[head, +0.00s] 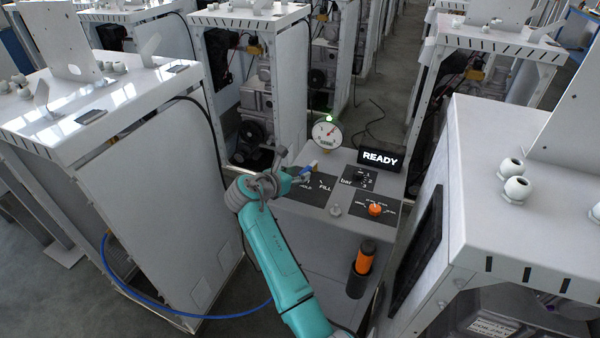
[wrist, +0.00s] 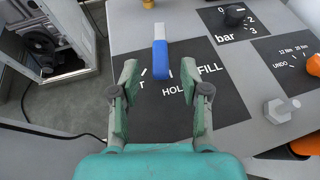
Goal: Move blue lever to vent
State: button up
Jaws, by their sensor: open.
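The blue lever (wrist: 161,59) stands over a black panel (wrist: 220,105) on the grey console, with a pale grey end beyond its blue part. The panel reads HOLD and FILL, and a partly covered word ending in T shows at the left. In the head view the lever (head: 308,168) is small and partly behind my gripper (head: 284,174). In the wrist view my gripper (wrist: 159,72) is open, its fingertips on either side of the lever's near end with gaps. I cannot tell whether the lever is at fingertip depth.
On the console are a round gauge (head: 327,133) with a green light, a READY display (head: 380,160), a black bar knob (wrist: 236,14), an orange knob (head: 375,209) and a grey bolt-like knob (wrist: 281,110). An orange-topped object (head: 364,258) is at the front. White cabinets stand close on both sides.

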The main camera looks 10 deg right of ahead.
jog(key=shift+x, duration=0.95)
grip_shut()
